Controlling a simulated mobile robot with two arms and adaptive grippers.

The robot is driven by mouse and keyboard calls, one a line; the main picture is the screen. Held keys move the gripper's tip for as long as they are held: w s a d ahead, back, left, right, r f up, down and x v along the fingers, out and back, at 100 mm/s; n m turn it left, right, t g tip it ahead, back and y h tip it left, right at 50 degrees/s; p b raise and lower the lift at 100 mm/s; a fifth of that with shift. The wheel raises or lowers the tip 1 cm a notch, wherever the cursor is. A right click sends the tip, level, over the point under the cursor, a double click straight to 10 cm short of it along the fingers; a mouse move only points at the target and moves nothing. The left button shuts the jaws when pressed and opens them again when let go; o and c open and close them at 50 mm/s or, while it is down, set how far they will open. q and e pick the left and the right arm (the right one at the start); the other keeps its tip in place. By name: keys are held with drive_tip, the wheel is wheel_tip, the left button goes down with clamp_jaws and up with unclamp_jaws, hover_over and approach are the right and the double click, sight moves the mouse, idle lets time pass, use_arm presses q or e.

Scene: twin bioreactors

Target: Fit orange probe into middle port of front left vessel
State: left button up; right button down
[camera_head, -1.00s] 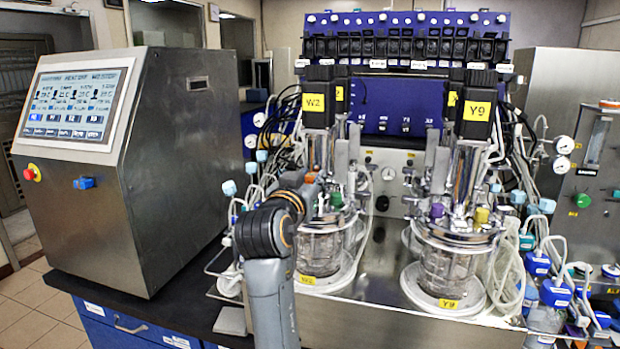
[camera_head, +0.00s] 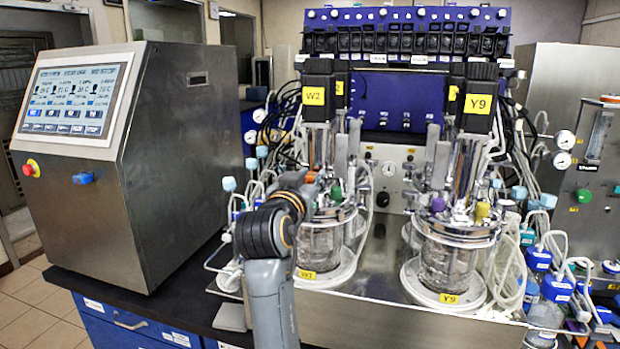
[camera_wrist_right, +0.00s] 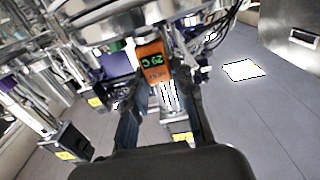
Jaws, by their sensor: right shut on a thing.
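The front left vessel, a glass jar with a metal head plate and a motor labelled W2, stands left of centre in the head view (camera_head: 322,238). My right gripper (camera_head: 303,186) is at the left side of its head plate, mostly hidden behind my own arm. In the wrist view the right gripper (camera_wrist_right: 161,88) is shut on the orange probe (camera_wrist_right: 152,72), whose small green display is lit. The probe is close to the round metal plate (camera_wrist_right: 95,22). A small orange part also shows in the head view (camera_head: 311,177). Its tip and the middle port are hidden. My left gripper is not in view.
A green cap (camera_head: 336,193) is just right of the probe. The Y9 vessel (camera_head: 447,262) stands to the right. A steel control cabinet (camera_head: 180,160) with a screen is at left. Tubes and cables (camera_head: 507,275) crowd both sides.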

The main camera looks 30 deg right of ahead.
sight(315, 129)
drive_tip(key=shift+f, duration=0.35)
idle(0.5)
drive_tip(key=c, duration=1)
unclamp_jaws()
wheel_tip(315, 129, up, 10)
drive_tip(key=shift+r, duration=0.1)
